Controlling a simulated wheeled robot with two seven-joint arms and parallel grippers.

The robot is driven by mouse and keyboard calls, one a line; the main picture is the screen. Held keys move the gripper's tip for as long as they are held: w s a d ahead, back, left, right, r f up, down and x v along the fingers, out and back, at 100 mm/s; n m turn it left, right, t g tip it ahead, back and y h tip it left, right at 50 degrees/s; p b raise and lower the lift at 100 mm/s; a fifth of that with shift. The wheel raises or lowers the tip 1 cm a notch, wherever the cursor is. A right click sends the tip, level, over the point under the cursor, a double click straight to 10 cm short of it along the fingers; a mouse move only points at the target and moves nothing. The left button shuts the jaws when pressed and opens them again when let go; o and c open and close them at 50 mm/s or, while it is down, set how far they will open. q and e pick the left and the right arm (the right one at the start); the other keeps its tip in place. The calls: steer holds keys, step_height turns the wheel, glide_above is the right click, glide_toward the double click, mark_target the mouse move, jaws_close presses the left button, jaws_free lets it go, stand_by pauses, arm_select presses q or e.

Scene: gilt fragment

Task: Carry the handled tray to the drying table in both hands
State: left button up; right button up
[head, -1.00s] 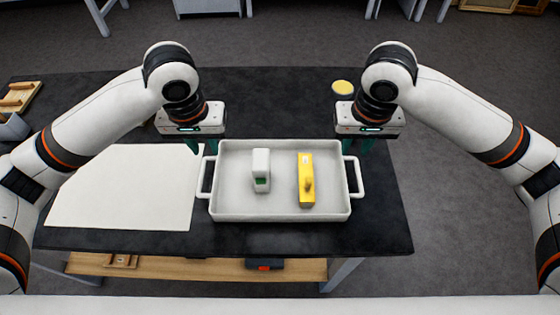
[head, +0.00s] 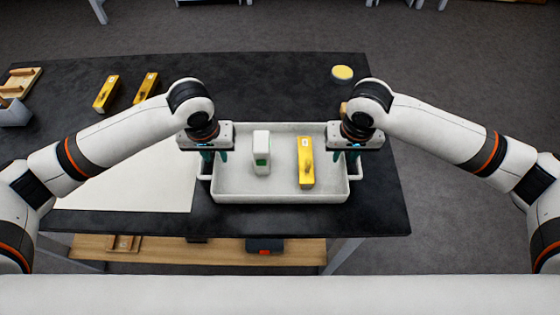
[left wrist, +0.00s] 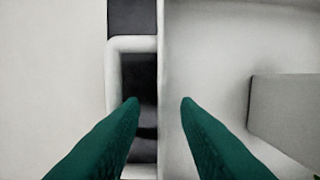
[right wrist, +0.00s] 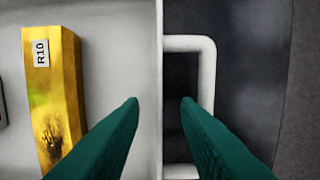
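The white handled tray (head: 280,197) sits on the dark table, with a loop handle at each short side. In it are a white block with a green patch (head: 261,150) and a yellow block (head: 306,165), which the right wrist view shows labelled R10 (right wrist: 50,90). My left gripper (head: 208,162) is open over the tray's left wall; in the left wrist view its fingertips lie either side of that wall, by the left handle (left wrist: 114,75). My right gripper (head: 350,160) is open likewise over the right wall, by the right handle (right wrist: 208,75). Neither grips; fingertip depth is unclear.
The dark table (head: 270,85) has a pale sheet (head: 130,188) left of the tray. Two yellow blocks (head: 106,93) (head: 146,88) and a grey bin (head: 14,113) are further left. A yellow disc (head: 342,73) lies behind the tray. A wooden shelf (head: 180,250) is below.

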arm_select(q)
steer(key=shift+f, duration=0.7)
arm_select(e)
steer(key=shift+f, duration=0.7)
arm_select(q)
steer(key=shift+c, duration=0.2)
arm_select(e)
steer(key=shift+c, duration=0.2)
arm_select(q)
steer(key=c, duration=0.6)
arm_select(e)
steer(key=c, duration=0.6)
arm_select(q)
steer(key=shift+w, duration=0.1)
arm_select(e)
steer(key=shift+w, duration=0.1)
